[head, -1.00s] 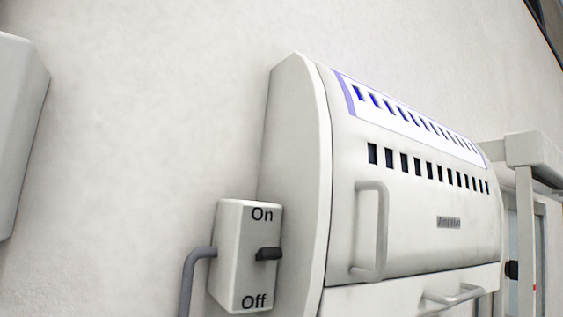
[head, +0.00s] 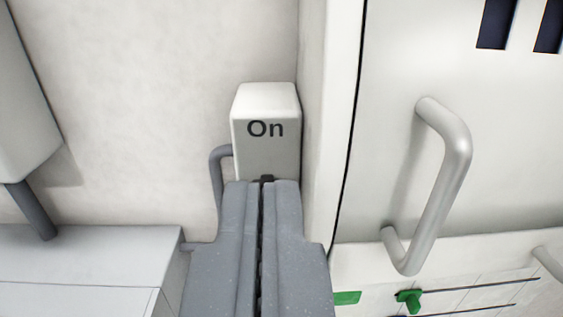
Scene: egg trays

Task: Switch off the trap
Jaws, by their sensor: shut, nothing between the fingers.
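The trap (head: 400,60) is a white wall cabinet on the right, with dark slots at its top right. Its switch box (head: 265,97) is a small pale box on the left side of the trap, with "On" printed on its upper front. My gripper (head: 263,184) is shut and empty, in front of the lower part of the switch box. It hides the "Off" label and most or all of the black lever. A small dark bit shows at the fingertips; I cannot tell if they touch the lever.
A grey handle (head: 450,180) sticks out from the trap's front on the right. A grey cable (head: 217,170) leaves the switch box on its left. A white box (head: 22,115) hangs at the left edge. Green parts (head: 410,298) show at lower right.

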